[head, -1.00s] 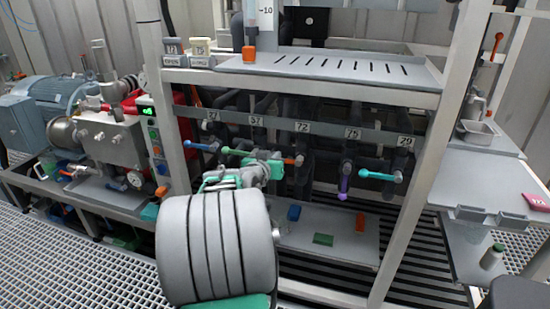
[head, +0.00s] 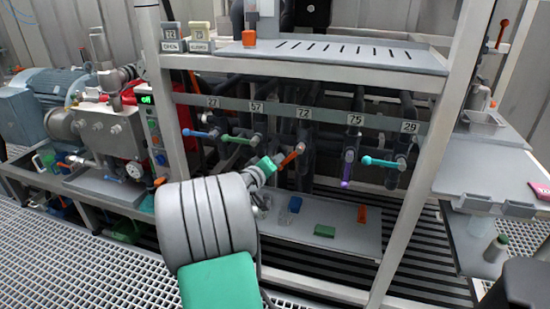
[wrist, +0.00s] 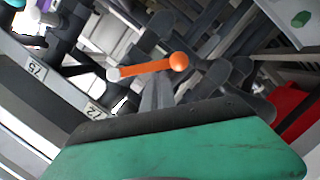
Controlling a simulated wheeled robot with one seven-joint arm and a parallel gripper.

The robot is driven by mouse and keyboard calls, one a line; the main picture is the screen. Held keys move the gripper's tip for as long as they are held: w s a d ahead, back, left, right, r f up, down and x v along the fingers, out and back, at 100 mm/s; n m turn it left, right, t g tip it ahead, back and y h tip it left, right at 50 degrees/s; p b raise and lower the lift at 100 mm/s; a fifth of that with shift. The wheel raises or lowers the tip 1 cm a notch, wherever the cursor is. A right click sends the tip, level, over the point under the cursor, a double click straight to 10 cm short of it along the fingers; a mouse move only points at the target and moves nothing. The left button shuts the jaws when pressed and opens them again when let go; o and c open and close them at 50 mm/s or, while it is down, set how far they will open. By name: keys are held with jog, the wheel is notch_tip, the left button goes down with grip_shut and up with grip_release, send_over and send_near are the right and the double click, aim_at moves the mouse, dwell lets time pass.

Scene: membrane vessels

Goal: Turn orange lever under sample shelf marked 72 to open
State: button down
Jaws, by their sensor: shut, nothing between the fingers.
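The orange lever (head: 291,155) is under the label 72 (head: 304,113), below the slotted sample shelf (head: 330,57). It slopes down and left from its pivot. In the wrist view the lever (wrist: 150,67) shows whole, with a round orange knob at its right end, beyond my fingers. In the wrist view my gripper (wrist: 170,118) fills the bottom edge.
Neighbouring levers are blue (head: 200,133), green (head: 235,139), purple (head: 346,172) and cyan (head: 381,162). The frame's right post (head: 425,165) stands beyond them. OPEN and CLOSED signs stand on the shelf's left.

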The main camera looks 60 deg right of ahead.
jog(key=shift+s+d+f+n+g+h, duration=0.25)
jog(key=shift+s+f+n, duration=0.35)
jog(key=shift+n, duration=0.6)
jog(key=shift+s+a+f+n+g+h, duration=0.1)
jog(key=shift+s+f+n+h, duration=0.4)
jog(key=shift+n, duration=0.7)
jog(key=shift+s+d+f+n+g+h, duration=0.15)
jog(key=shift+s+f+n, duration=0.55)
jog(key=shift+n, duration=0.5)
jog(key=shift+r, duration=0.1)
